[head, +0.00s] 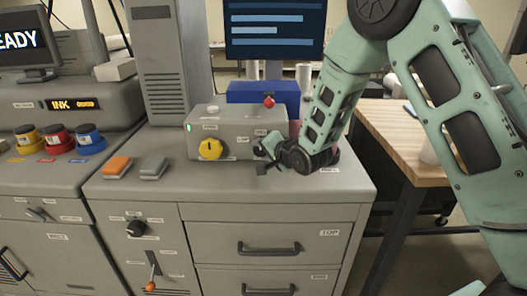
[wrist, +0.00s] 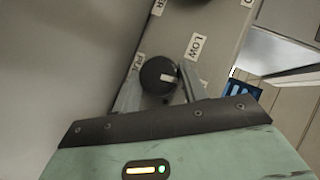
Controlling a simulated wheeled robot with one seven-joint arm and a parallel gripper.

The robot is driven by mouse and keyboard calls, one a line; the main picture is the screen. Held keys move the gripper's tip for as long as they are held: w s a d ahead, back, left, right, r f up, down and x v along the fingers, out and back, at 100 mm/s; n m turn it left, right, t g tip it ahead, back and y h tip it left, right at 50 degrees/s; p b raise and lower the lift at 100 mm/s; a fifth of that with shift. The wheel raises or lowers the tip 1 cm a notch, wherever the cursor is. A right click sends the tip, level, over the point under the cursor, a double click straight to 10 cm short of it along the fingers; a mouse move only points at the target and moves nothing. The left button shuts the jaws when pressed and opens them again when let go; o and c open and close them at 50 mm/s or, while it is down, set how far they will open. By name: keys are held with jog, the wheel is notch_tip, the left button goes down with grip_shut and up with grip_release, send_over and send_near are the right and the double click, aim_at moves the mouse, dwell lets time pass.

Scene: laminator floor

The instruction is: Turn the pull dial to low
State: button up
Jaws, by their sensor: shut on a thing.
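The pull dial (wrist: 158,75) is a round black knob with a white pointer mark, seen in the wrist view. Its mark points to the right of the picture. The LOW label (wrist: 196,46) is above and right of it, and a partly covered label starting PUL (wrist: 135,66) is at its left. My gripper (wrist: 157,88) has a finger on each side of the dial and is shut on it. In the head view my gripper (head: 263,158) is at the right part of the grey control box (head: 238,136), and hides the dial there.
A yellow knob (head: 211,149) is on the box's left front. An orange block (head: 117,166) and a grey block (head: 153,167) lie on the cabinet top to the left. A wooden table (head: 405,140) stands at right.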

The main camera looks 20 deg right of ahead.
jog(key=shift+a+r+n+g+h, duration=0.1)
jog(key=shift+n+g+h, duration=0.25)
jog(key=shift+n+h, duration=0.15)
jog(key=shift+a+r+n+g+h, duration=0.1)
jog(key=shift+n+g+h, duration=0.3)
jog(key=shift+h, duration=0.2)
jog(key=shift+a+r+n+g+h+p, duration=0.2)
jog(key=shift+n+g+h+p, duration=0.25)
jog(key=shift+n+h+p, duration=0.45)
jog(key=n+h+p, duration=0.1)
jog(key=h+p, duration=0.1)
jog(key=p, duration=0.3)
jog(key=shift+r+g, duration=0.1)
jog(key=shift+g, duration=0.3)
jog(key=h+p, duration=0.1)
jog(key=p, duration=0.2)
jog(key=shift+w+f+n, duration=0.1)
jog(key=shift+f+n, duration=0.1)
jog(key=shift+n, duration=0.1)
jog(key=shift+p, duration=0.3)
jog(key=shift+f, duration=0.15)
jog(key=o, duration=1)
jog(key=shift+a, duration=0.1)
